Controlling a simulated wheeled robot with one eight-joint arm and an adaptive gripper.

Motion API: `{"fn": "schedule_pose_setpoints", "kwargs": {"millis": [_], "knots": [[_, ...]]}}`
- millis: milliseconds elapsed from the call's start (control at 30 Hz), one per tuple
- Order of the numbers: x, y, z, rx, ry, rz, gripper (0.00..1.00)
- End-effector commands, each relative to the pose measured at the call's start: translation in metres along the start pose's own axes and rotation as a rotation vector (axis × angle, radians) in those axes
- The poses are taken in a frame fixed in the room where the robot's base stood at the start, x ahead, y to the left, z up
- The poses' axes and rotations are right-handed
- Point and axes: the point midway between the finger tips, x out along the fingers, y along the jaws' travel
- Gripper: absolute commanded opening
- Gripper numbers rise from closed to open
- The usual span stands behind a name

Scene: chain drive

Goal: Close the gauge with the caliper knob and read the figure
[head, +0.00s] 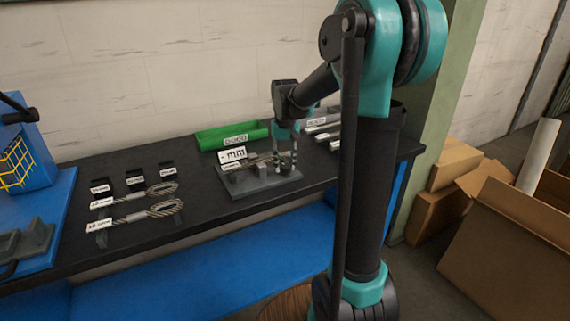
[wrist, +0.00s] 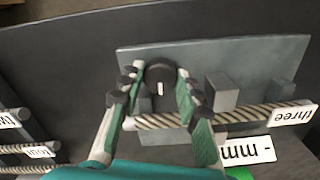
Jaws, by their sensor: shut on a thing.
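The gauge (head: 236,188) is a grey plate on the dark bench, also seen in the wrist view (wrist: 265,60). A dark round knob (wrist: 160,76) with a white mark stands on the plate. My gripper (wrist: 157,80) has its two fingers on either side of the knob and is shut on it. A twisted wire rope (wrist: 230,117) labelled "three" lies across the plate, running behind the fingers. A grey block (wrist: 221,92) stands next to it. The gauge's display (wrist: 247,150) reads "- mm", which the head view (head: 232,154) also shows. My arm hides part of the gauge in the head view.
Two looped ropes (head: 150,203) with labels lie on the bench at left, near several small labelled dark slots. A green tray (head: 231,136) stands behind the gauge. More labelled ropes (wrist: 20,148) lie beside it. Cardboard boxes (head: 505,230) stand on the floor at right.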

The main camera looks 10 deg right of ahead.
Motion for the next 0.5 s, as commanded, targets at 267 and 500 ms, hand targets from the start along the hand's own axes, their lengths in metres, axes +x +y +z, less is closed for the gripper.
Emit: {"fn": "schedule_pose_setpoints", "kwargs": {"millis": [267, 500], "knots": [[-0.0001, 0.0000, -0.0001, 0.188, 0.000, 0.000, 0.04], [-0.0002, -0.0001, -0.0001, 0.414, 0.000, 0.000, 0.04]]}}
